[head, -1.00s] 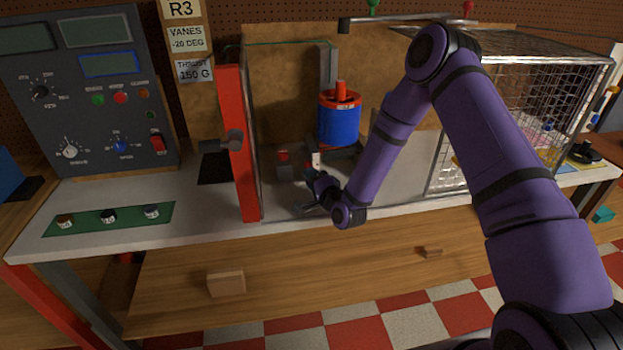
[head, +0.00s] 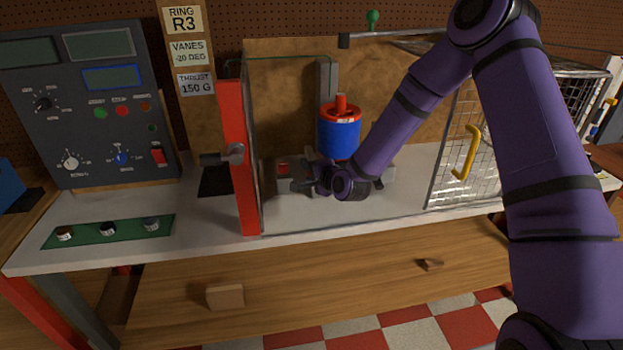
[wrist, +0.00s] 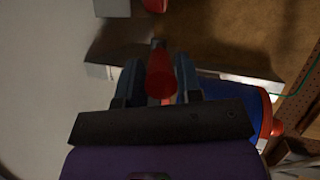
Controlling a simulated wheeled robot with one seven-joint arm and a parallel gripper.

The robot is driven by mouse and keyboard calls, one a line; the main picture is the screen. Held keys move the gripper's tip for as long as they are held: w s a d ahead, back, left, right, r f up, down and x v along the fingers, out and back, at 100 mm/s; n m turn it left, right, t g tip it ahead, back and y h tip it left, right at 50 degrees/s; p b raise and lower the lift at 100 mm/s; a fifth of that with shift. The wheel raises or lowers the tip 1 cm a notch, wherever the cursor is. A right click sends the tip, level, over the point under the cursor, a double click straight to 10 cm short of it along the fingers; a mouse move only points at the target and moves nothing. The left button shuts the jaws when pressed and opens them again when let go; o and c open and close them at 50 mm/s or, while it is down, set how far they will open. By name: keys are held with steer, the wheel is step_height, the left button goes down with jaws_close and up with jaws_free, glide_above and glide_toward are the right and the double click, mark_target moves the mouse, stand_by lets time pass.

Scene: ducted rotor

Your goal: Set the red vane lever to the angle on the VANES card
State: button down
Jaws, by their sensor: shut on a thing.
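The red vane lever (wrist: 160,72) shows in the wrist view between the two fingers of my gripper (wrist: 160,78), which is shut on it. In the head view my gripper (head: 312,184) is low in front of the blue ducted rotor (head: 338,140) with its red top; the lever is hidden there behind my gripper and wrist. The VANES card (head: 188,52) on the post reads -20 DEG. The lever's angle scale cannot be made out in either view.
A clear panel with a red upright (head: 239,160) stands left of the rotor. A wire-mesh cage with a yellow handle (head: 467,152) is at the right. A grey control console (head: 85,105) and a green strip with several weights (head: 108,231) are at the left.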

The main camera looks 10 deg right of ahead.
steer(key=shift+w+r, duration=0.2)
steer(key=shift+r, duration=0.05)
steer(key=c, duration=0.8)
jaws_free()
steer(key=shift+c, duration=0.2)
steer(key=shift+f, duration=0.1)
steer(key=shift+s, duration=0.2)
steer(key=v, duration=1)
steer(key=shift+s+d, duration=0.2)
steer(key=shift+s, duration=0.05)
